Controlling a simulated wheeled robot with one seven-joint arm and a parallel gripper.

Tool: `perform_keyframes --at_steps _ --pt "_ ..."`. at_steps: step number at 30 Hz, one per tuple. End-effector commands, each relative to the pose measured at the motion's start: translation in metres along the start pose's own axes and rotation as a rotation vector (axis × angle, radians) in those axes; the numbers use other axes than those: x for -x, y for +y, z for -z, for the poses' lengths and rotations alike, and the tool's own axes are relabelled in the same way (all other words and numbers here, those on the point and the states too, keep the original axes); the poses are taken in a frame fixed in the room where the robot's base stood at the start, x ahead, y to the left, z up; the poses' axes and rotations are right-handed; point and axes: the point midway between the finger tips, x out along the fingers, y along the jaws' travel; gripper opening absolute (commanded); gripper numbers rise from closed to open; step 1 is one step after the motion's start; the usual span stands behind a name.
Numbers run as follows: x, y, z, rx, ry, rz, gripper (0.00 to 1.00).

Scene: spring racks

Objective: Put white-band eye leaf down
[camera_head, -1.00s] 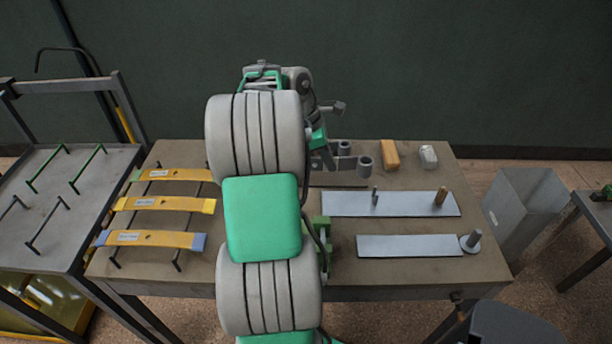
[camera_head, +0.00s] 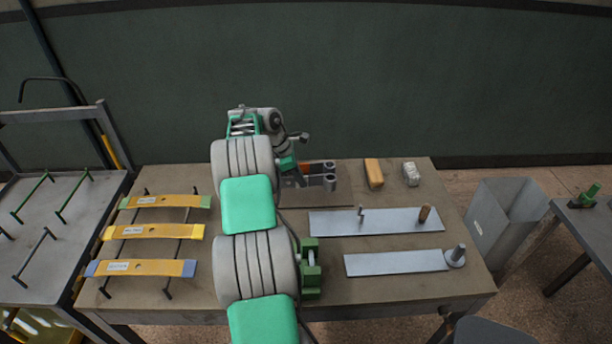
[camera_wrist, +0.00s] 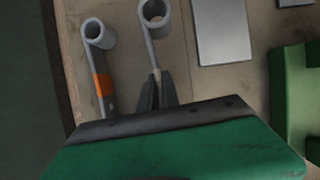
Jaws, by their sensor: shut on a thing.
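My gripper (camera_wrist: 158,92) is shut on a grey eye leaf (camera_wrist: 152,50), a narrow bar with a round rolled eye at its far end. In the head view the held leaf's eye (camera_head: 329,184) shows just right of my arm, near the back of the workbench. A second eye leaf (camera_wrist: 107,92) with an orange band lies to its left in the wrist view, apart from it. Its eye shows in the head view (camera_head: 329,167), behind the held one. I cannot tell whether the held leaf touches the bench.
The workbench (camera_head: 330,199) also bears an orange-brown block (camera_head: 374,173), a whitish block (camera_head: 411,174) and two flat grey plates (camera_head: 385,221) (camera_head: 395,264) at right. Three yellow labelled leaves (camera_head: 152,232) lie on bars at left. A grey bin (camera_head: 508,220) stands beyond the right edge.

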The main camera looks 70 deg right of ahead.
Motion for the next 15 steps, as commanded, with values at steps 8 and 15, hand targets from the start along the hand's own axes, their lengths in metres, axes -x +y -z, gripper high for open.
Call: perform_keyframes --at_steps 8,15 --pt "-0.025 0.005 0.013 -0.001 0.000 -0.003 0.00" --pt "-0.029 0.006 0.015 -0.002 0.000 -0.006 0.00"
